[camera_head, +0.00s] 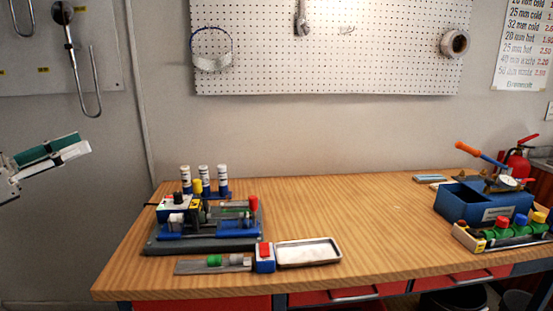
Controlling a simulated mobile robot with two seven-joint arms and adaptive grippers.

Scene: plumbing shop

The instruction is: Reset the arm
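My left gripper (84,146) reaches in from the left edge, in front of the grey wall. It is well to the left of the workbench (345,213) and higher than its top. Its two narrow parts, one green on top and one white, lie close together and point right and slightly up. At this angle I cannot tell whether it is open or shut. It touches nothing on the bench. My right gripper is not in view.
A grey and blue fixture (205,245) with several small parts stands at the bench's left. A metal tray (308,252) lies beside it. A blue toolbox (485,208) and a rack (500,240) of coloured fittings stand at the right. The bench middle is clear.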

